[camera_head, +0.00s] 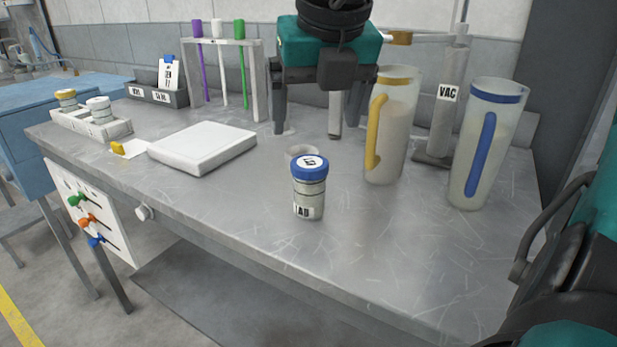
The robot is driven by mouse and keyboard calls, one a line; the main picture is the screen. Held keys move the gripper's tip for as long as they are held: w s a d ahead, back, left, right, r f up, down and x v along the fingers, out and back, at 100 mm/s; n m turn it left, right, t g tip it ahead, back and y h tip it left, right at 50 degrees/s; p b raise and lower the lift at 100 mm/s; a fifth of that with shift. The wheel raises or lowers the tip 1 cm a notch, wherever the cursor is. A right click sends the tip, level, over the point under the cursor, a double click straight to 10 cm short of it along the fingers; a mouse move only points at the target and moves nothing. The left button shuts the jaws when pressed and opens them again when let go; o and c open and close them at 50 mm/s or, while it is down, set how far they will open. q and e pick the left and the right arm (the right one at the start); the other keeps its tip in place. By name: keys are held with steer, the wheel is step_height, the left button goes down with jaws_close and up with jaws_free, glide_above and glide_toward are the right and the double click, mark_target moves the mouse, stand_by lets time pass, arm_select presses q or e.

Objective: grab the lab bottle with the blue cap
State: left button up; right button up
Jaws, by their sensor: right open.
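The lab bottle with the blue cap (309,190) stands upright near the middle of the metal bench (235,215). Its cap has a white label on top, and a white label with dark letters is on its side. My right gripper (318,122) is above the bench, beyond the bottle in the picture and apart from it. Its two dark fingers point down, spread wide, with nothing held between them. My left gripper is not in view.
Tall containers with yellow (397,135) and blue (487,145) handles stand to the right. A white slab (203,147) and a tube rack (259,80) are left. The front bench surface is clear.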

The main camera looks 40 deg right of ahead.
mark_target(311, 163)
steer(key=b+x, duration=0.1)
steer(key=x, duration=0.6)
steer(key=shift+d, duration=0.1)
steer(key=shift+b+x, duration=0.55)
steer(key=shift+x, duration=2.4)
steer(key=shift+c, duration=0.2)
steer(key=c, duration=1.1)
